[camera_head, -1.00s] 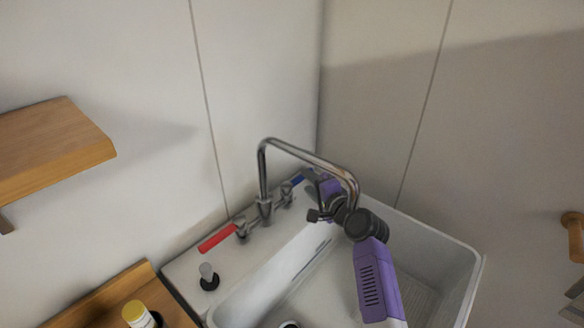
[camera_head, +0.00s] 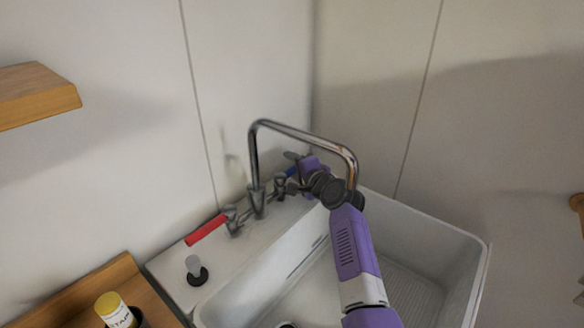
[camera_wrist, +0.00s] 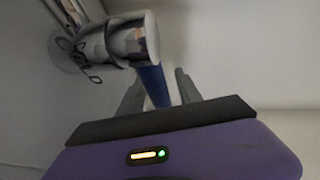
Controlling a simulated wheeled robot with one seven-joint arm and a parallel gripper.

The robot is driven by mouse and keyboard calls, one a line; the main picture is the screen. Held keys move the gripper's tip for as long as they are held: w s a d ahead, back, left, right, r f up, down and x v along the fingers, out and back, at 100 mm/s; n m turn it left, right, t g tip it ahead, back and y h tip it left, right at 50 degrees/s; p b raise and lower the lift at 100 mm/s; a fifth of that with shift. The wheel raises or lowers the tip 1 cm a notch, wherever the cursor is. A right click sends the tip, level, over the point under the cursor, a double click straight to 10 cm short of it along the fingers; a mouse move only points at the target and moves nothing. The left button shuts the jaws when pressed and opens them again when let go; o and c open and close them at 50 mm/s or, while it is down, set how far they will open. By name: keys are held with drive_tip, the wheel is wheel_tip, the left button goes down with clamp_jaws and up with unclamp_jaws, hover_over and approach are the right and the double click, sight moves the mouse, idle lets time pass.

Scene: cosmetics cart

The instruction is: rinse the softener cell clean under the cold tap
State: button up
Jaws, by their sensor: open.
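The chrome tap (camera_head: 305,132) arches over the white sink (camera_head: 425,225). Its blue-handled cold lever (camera_head: 291,172) is at the right of the fitting, partly hidden by my gripper (camera_head: 294,162). In the wrist view my gripper (camera_wrist: 160,92) is open, with the blue lever (camera_wrist: 153,85) between its fingers; I cannot tell if they touch it. The red lever (camera_head: 206,229) is at the left of the tap. No water shows from the spout. I cannot identify the softener cell in either view.
A small grey-topped fitting with a black base (camera_head: 195,270) stands on the sink's left ledge. A yellow-capped bottle (camera_head: 114,309) stands on the wooden surface at lower left. A wooden shelf (camera_head: 38,92) juts out at upper left. Walls close in behind the tap.

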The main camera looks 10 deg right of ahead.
clamp_jaws()
idle(1.4)
